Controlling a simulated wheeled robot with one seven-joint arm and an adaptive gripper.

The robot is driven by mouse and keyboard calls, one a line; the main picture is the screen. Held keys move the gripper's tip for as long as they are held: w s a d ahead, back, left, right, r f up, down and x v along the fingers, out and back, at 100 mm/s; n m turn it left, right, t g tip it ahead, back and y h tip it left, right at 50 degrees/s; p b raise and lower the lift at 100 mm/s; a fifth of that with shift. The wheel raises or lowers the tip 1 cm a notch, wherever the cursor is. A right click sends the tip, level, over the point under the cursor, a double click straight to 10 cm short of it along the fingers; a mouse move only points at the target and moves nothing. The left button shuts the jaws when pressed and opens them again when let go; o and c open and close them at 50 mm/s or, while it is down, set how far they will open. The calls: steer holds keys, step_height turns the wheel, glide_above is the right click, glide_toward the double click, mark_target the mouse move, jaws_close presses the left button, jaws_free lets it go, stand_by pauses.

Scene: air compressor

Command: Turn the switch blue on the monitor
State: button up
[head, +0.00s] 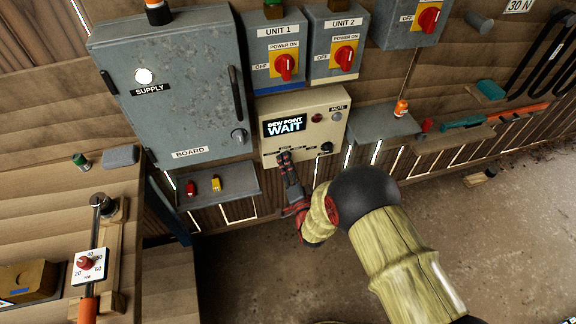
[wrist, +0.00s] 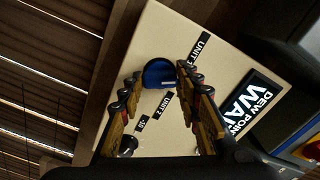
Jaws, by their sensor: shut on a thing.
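The monitor (head: 303,96) is a cream box on the wall, with a black display (head: 284,126) reading "DEW POINT WAIT". Its blue switch (wrist: 158,75) shows in the wrist view as a round knob, with labels "UNIT 1" (wrist: 198,48) and "UNIT 2" (wrist: 165,105) beside it. My gripper (head: 284,158) is at the monitor's lower left in the head view and hides the blue switch there. In the wrist view my gripper (wrist: 160,77) has one finger on each side of the blue switch, shut on it.
A black knob (head: 326,148) sits at the monitor's lower right, with a red lamp (head: 316,117) and a mute button (head: 337,116) above. A grey shelf (head: 235,188) with red and yellow items lies at lower left. The grey board cabinet (head: 175,95) stands close on the left.

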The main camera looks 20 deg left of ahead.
steer(key=shift+n+b, duration=0.55)
steer(key=shift+n, duration=1.75)
steer(key=o, duration=1)
steer(key=shift+o, duration=0.8)
steer(key=shift+s, duration=0.1)
steer(key=v, duration=1.2)
